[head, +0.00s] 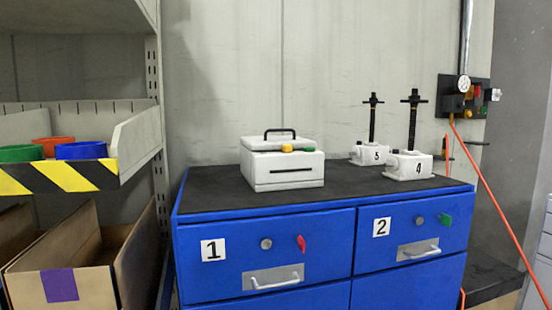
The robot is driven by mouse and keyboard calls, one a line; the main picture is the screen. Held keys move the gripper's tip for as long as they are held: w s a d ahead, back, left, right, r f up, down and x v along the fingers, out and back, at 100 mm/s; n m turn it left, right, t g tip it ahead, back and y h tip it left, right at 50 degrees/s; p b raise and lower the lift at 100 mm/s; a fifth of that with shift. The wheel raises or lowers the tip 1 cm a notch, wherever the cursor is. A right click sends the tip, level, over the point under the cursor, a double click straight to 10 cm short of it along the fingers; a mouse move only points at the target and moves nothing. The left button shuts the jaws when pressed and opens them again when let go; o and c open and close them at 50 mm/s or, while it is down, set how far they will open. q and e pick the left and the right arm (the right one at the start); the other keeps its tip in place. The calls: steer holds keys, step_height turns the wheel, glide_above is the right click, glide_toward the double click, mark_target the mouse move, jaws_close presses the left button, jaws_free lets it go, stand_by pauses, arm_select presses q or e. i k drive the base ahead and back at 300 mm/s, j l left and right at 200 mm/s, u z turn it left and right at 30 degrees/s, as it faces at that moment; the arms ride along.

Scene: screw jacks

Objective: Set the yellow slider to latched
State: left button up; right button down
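A small yellow slider (287,148) sits on the front of a white box (283,172), just below the lid's front edge. The lid appears down; whether the slider is latched is too small to tell. Neither of my grippers is in view.
Two white screw jacks, 5 (369,154) and 4 (408,166), stand right of the box. The blue cabinet (345,292) has numbered drawers. A shelf (140,140) with bins is on the left. An orange hose (500,215) hangs at the right. The cabinet top's front is clear.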

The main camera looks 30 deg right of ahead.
mark_target(285, 148)
steer(key=i+z, duration=0.1)
steer(key=z, duration=0.35)
steer(key=i+l+z, duration=0.1)
steer(key=z, duration=0.4)
steer(key=i+j, duration=0.15)
steer(key=i, duration=0.25)
